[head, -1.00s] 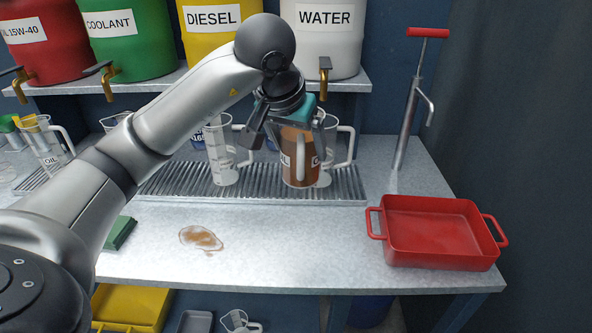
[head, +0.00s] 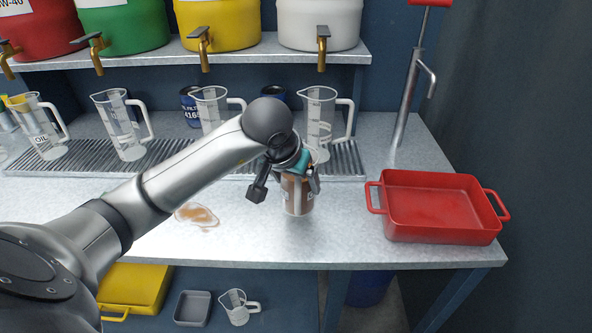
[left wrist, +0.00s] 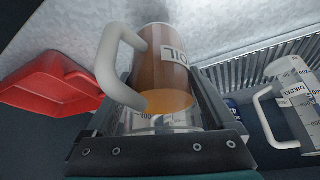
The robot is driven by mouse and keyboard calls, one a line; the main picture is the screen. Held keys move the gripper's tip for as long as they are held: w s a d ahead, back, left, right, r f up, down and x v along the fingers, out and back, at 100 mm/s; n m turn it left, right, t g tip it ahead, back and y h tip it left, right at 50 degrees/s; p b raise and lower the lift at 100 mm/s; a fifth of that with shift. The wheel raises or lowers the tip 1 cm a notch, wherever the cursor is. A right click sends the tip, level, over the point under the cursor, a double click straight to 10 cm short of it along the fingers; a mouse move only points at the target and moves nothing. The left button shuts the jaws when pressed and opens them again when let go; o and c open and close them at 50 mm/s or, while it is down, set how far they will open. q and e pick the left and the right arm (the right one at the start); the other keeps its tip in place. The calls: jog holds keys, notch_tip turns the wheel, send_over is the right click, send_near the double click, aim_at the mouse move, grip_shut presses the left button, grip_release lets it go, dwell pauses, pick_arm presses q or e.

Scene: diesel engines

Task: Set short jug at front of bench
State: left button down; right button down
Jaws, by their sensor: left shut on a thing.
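The short jug (head: 297,198) holds brown liquid and looks upright. My left gripper (head: 299,168) is shut on it from above and behind, over the front half of the bench (head: 340,230). In the left wrist view the jug (left wrist: 152,62) sits between the fingers, with a white handle and an OIL label. A faint shadow lies in front of its base; I cannot tell whether the base touches the bench. My arm hides part of the bench to the left. My right gripper is in neither current view.
Several taller clear jugs stand along the ribbed drain strip (head: 195,160) behind. A brown spill (head: 197,214) lies left of the held jug. A red tray (head: 440,232) sits to the right, beside a hand pump (head: 412,110). The bench front between spill and tray is clear.

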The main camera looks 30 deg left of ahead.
aim_at(298, 188)
pick_arm(q)
jog(key=shift+f+b, duration=0.35)
jog(key=shift+f, duration=1.5)
jog(key=shift+f, duration=0.1)
grip_release()
jog(key=p+v, duration=0.2)
jog(key=v, duration=1)
